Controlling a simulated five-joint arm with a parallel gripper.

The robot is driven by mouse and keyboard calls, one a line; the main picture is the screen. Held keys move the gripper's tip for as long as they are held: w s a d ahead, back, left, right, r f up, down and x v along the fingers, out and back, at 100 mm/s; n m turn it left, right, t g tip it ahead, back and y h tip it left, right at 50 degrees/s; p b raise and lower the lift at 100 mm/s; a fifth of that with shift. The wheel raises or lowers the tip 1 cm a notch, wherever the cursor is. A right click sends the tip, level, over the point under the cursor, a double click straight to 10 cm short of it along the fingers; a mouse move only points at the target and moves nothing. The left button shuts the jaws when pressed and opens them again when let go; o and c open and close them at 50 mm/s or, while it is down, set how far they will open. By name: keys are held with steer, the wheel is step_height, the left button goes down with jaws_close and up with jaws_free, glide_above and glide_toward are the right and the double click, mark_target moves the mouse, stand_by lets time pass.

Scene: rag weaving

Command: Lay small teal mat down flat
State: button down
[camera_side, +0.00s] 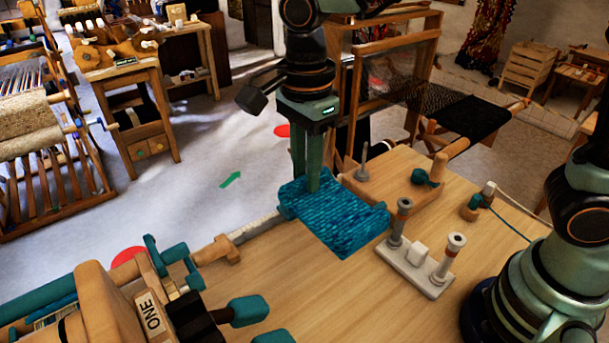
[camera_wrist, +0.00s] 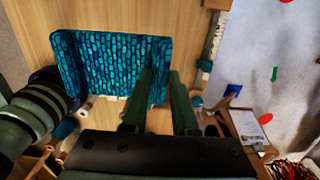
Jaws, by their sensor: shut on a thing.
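The small teal mat (camera_side: 338,218) is a woven, brick-patterned piece in blue-green. In the side view it is by the far left edge of the wooden table (camera_side: 300,290), spread broadly level with a thick, slightly bent near edge. My gripper (camera_side: 312,186) points down and is shut on the mat's far left part. In the wrist view the mat (camera_wrist: 105,65) is spread out left of the fingers, and my gripper (camera_wrist: 162,80) has its right edge between the fingertips. I cannot tell whether the mat's underside touches the table everywhere.
A grey peg stand (camera_side: 418,265) with two upright posts stands close right of the mat. A wooden block with a peg (camera_side: 395,190) is behind it. A wooden device marked ONE (camera_side: 150,313) is at front left. Bare tabletop lies in front of the mat.

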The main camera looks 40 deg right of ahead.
steer(key=w+a+f+m, duration=0.2)
steer(key=w+f+m, duration=0.1)
steer(key=w+f, duration=0.8)
steer(key=w, duration=0.3)
steer(key=shift+w+a+f, duration=0.2)
steer(key=shift+a+f, duration=0.1)
steer(key=shift+f, duration=0.05)
steer(key=shift+f, duration=0.1)
steer(key=shift+f, duration=3)
steer(key=shift+f, duration=0.55)
steer(key=shift+f, duration=0.25)
steer(key=c, duration=1.1)
jaws_free()
